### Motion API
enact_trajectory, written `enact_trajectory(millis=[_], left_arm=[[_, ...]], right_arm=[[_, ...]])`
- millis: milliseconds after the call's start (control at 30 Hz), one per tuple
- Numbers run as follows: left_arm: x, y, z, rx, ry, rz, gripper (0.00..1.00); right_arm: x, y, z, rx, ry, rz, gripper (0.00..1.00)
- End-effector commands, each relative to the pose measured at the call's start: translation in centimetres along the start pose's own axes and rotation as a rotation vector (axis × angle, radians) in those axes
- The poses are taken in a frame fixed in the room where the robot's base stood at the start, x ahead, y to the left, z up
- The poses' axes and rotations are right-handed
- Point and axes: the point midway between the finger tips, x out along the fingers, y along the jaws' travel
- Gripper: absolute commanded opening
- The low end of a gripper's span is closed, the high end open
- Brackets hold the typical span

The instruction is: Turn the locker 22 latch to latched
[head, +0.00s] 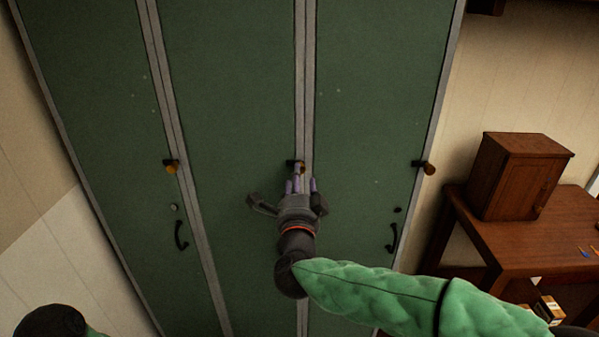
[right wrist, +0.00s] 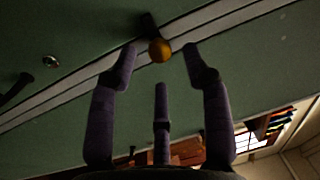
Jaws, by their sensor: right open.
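Three tall green locker doors stand side by side; I can read no number on them. The middle latch (head: 297,164) is a dark lever with an orange-brown knob, at the grey strip between the middle and right doors. My right gripper (head: 299,184) is just below it, fingers pointing at the knob. In the right wrist view, the knob (right wrist: 160,50) sits between the spread fingertips of the open gripper (right wrist: 163,60), with gaps on both sides. Contact with the third, lower finger does not show.
A left latch (head: 172,166) and a right latch (head: 425,167) sit at similar height. Dark pull handles are on the left door (head: 181,236) and right door (head: 393,238). A wooden cabinet (head: 506,176) stands on a table (head: 540,237) at right.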

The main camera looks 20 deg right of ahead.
Motion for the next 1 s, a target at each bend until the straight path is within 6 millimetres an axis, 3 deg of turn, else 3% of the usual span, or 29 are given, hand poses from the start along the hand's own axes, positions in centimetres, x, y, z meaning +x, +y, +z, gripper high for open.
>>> enact_trajectory(millis=[200,400,867,1000], left_arm=[[0.0,0.0,0.0,0.0,0.0,0.0,0.0],[0.0,0.0,0.0,0.0,0.0,0.0,0.0],[0.0,0.0,0.0,0.0,0.0,0.0,0.0],[-0.4,0.1,0.0,0.0,0.0,0.0,0.0]], right_arm=[[-4.2,-0.1,0.1,0.001,-0.003,-0.003,0.49],[-6.2,-0.1,0.0,0.001,0.0,-0.002,0.49],[-6.6,0.1,0.1,-0.007,-0.002,0.002,0.49],[-5.8,2.1,1.3,-0.085,-0.041,0.034,0.49]])
